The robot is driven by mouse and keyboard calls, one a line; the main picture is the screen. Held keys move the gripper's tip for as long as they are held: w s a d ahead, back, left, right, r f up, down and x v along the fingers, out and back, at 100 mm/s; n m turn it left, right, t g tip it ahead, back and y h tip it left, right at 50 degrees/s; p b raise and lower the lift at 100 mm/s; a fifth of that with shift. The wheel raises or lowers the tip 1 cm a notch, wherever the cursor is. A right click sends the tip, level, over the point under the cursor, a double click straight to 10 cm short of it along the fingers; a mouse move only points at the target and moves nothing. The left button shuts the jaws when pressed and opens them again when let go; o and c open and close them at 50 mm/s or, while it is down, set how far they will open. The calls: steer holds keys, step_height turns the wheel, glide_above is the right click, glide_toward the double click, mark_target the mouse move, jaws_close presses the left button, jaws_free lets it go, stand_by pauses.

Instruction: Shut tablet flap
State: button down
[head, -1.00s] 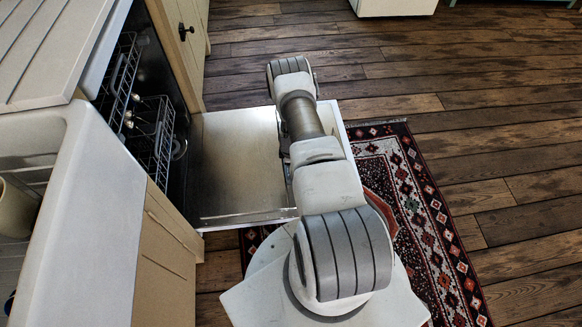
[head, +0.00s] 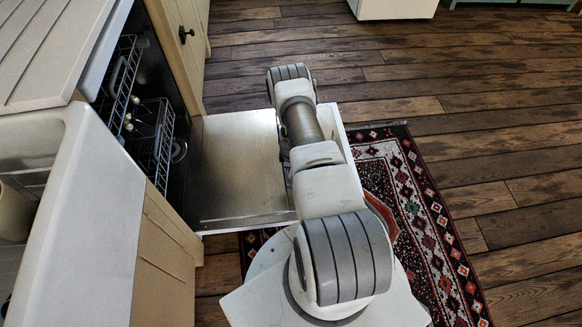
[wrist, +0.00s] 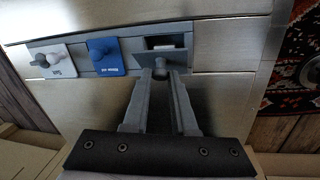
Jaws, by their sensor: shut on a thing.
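The grey tablet flap (wrist: 167,54) is on the dispenser strip of the open dishwasher door, at the top middle of the wrist view. It stands tilted open, with a dark opening (wrist: 160,42) showing behind it. My gripper (wrist: 162,76) is shut on the small knob of the flap, with one finger on each side. In the head view my arm hides the gripper and the flap.
The dishwasher door (head: 240,165) lies open and flat. Beside the flap are a blue cap (wrist: 105,57) and a white cap (wrist: 52,62), each with a knob. Racks (head: 152,140) stand inside. A patterned rug (head: 405,190) lies on the floor.

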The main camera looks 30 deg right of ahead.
steer(key=shift+d, duration=0.1)
steer(key=shift+s+d+f+t+y, duration=0.15)
steer(key=shift+s+d+t+y, duration=0.25)
steer(key=shift+y, duration=0.3)
steer(key=shift+s+d+f+m+t+y, duration=0.15)
steer(key=shift+d+f+t+y, duration=0.15)
steer(key=shift+y, duration=0.25)
steer(key=shift+s+d+f+m+t+y, duration=0.1)
steer(key=shift+d+f+m+t+y, duration=0.1)
steer(key=shift+d+y, duration=0.3)
steer(key=shift+s+d+f+t+y, duration=0.15)
steer(key=shift+d+f+t+y, duration=0.25)
steer(key=shift+y, duration=0.5)
steer(key=shift+s+d+f+t+y, duration=0.2)
steer(key=shift+f+t+y, duration=0.25)
steer(key=shift+y, duration=0.4)
steer(key=c, duration=0.7)
jaws_free()
